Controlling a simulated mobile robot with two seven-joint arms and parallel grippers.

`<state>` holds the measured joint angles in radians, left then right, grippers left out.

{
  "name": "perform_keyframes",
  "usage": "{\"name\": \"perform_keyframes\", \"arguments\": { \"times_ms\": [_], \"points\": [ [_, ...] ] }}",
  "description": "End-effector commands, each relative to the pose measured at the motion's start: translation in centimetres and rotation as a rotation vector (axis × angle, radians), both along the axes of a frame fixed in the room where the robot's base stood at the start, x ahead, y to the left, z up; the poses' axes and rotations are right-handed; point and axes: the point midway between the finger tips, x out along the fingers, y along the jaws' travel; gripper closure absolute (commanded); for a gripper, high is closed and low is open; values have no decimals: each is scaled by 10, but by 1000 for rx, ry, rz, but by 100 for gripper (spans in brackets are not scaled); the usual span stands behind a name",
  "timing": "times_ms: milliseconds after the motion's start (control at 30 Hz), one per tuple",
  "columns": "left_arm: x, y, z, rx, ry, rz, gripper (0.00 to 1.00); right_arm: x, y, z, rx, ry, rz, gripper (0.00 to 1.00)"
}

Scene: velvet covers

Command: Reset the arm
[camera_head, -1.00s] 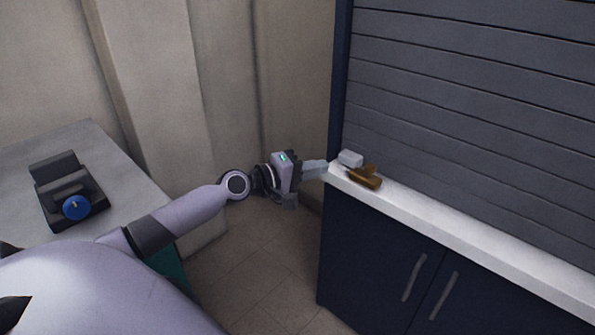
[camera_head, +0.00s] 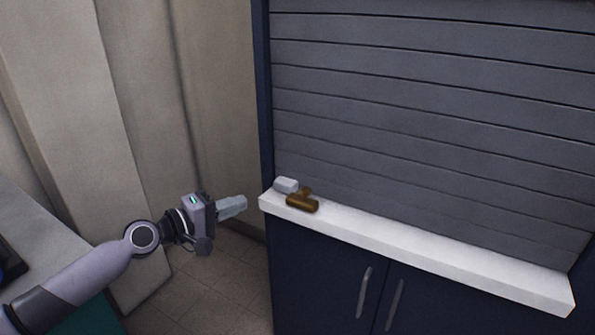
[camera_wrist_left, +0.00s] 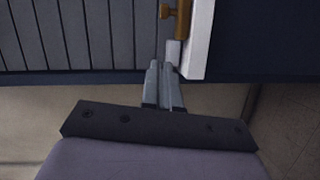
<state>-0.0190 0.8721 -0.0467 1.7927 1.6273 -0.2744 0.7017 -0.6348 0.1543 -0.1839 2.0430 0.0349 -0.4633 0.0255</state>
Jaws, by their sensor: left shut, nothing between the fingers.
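My left gripper (camera_head: 232,206) is shut and empty. In the head view it points right, with its fingertips a little short of the left end of the white ledge. In the left wrist view its fingers (camera_wrist_left: 161,85) lie together, pointing toward the cabinet. My right gripper is not in view.
A dark blue cabinet (camera_head: 325,285) with a grey slatted shutter (camera_head: 430,110) stands at the right. On its white ledge (camera_head: 440,250) lie a small pale block (camera_head: 286,184) and a brown T-shaped piece (camera_head: 302,203). A grey table (camera_head: 45,240) is at the left edge. Floor shows between them.

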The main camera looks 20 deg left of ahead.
Motion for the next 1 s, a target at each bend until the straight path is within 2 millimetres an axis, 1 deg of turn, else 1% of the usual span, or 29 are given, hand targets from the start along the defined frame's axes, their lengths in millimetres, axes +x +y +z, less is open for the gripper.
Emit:
{"name": "perform_keyframes", "arguments": {
  "times_ms": [167, 267, 367, 500, 567, 600, 667, 700, 800, 1000],
  "points": [
    [-1, -2, -3, 11, 2, -1, 100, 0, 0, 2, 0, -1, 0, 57],
    [-9, -11, -16, 70, 10, -11, 100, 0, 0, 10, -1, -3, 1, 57],
    [-24, -27, -39, 192, 18, -30, 100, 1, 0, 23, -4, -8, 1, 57],
    [-57, -57, -77, 418, 25, -76, 100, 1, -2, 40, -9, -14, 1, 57],
    [-72, -70, -91, 518, 23, -99, 100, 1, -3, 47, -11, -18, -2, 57],
    [-83, -78, -99, 584, 24, -115, 100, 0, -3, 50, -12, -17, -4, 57],
    [-100, -90, -110, 682, 24, -141, 100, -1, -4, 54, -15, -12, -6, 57],
    [-111, -98, -117, 748, 23, -160, 100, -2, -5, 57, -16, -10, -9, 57],
    [-140, -117, -129, 909, 21, -208, 100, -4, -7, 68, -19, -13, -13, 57],
    [-192, -147, -139, 1207, 16, -309, 100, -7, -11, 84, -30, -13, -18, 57]
  ]
}}
